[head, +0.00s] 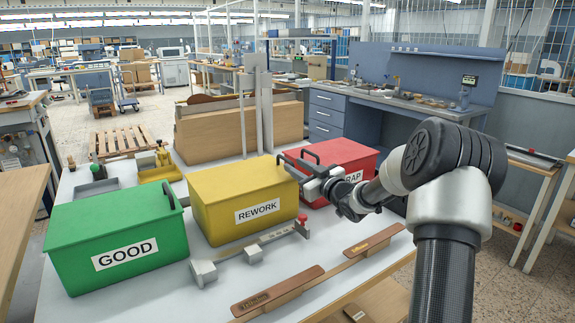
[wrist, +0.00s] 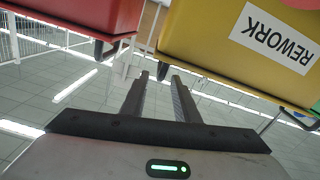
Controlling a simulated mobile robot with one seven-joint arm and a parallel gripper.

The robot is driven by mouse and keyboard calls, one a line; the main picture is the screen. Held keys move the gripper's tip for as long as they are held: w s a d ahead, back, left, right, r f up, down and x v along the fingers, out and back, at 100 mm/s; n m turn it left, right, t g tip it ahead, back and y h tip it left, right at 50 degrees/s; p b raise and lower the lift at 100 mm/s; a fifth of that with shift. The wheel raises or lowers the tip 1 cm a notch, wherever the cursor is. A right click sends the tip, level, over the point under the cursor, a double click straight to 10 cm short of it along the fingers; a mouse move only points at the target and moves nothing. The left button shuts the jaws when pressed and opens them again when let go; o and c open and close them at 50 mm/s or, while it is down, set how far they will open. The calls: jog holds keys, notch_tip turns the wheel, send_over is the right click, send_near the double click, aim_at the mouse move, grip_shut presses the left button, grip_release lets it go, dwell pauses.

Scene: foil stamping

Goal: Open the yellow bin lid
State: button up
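The yellow bin (head: 225,210), labelled REWORK, stands on the white table between the green and red bins. Its yellow lid (head: 232,180) looks shut. My gripper (head: 293,170) is at the lid's right edge, in front of the red bin.
The green GOOD bin (head: 115,240) stands left, and the red bin (head: 345,160) right, close to my gripper, with its own dark handle (wrist: 105,48). A metal bar fixture with a red knob (head: 302,217) lies in front of the yellow bin. Wooden strips (head: 320,277) lie along the front.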

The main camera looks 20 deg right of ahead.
aim_at(288, 161)
jog(key=shift+x, duration=2.75)
grip_shut()
